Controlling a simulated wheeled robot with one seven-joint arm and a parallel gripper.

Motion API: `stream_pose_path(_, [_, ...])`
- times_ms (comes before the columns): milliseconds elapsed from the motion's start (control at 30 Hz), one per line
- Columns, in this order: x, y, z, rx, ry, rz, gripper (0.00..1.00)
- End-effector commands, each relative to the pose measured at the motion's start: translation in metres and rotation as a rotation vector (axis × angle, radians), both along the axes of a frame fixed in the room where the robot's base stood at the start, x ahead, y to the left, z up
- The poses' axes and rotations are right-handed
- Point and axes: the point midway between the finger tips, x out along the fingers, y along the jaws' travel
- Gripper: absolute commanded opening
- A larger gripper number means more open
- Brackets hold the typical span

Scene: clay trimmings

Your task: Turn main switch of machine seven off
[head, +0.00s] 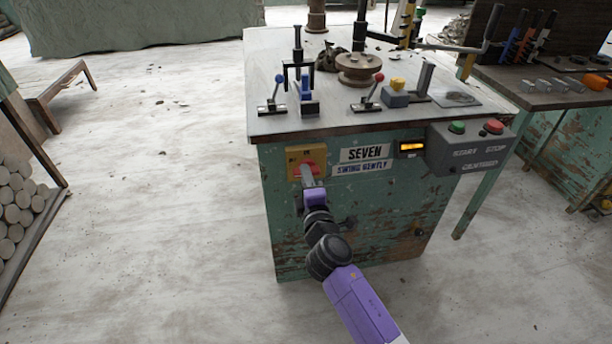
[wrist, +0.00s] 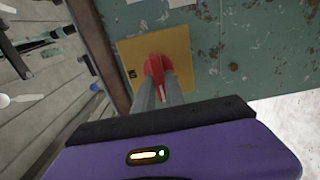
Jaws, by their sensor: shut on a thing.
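Machine seven is a worn green cabinet (head: 290,220) with a pale top and a label (head: 364,154) reading "SEVEN". Its main switch is a red handle (head: 300,170) on a yellow plate (head: 319,151) at the cabinet's upper left front. My gripper (head: 307,174) reaches the switch from below. In the wrist view, its two grey fingers (wrist: 164,88) are shut on the red handle (wrist: 154,66), one on each side, over the yellow plate (wrist: 184,43). The fingers partly cover the handle. I cannot clearly tell which marking the handle points to.
A glowing orange display (head: 411,148) and a grey box (head: 468,150) with a green button (head: 457,127) and a red button (head: 494,126) sit at the cabinet's right. A second bench (head: 540,87) stands at right. Floor left of the cabinet is mostly clear.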

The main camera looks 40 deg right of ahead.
Motion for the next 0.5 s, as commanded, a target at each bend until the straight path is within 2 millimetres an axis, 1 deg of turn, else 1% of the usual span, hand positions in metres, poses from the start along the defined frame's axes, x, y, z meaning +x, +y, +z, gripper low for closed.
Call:
stream_pose_path(300, [-0.0001, 0.0013, -0.0017, -0.004, 0.005, 0.002, 0.00])
stream_pose_path(333, [-0.0001, 0.0013, -0.0017, -0.004, 0.005, 0.002, 0.16])
stream_pose_path(400, [-0.0001, 0.0013, -0.0015, -0.003, 0.004, 0.002, 0.30])
stream_pose_path(433, [0.0000, 0.0012, -0.0014, -0.003, 0.004, 0.002, 0.36])
stream_pose_path(500, [-0.0001, 0.0010, -0.0012, -0.004, 0.004, 0.002, 0.36])
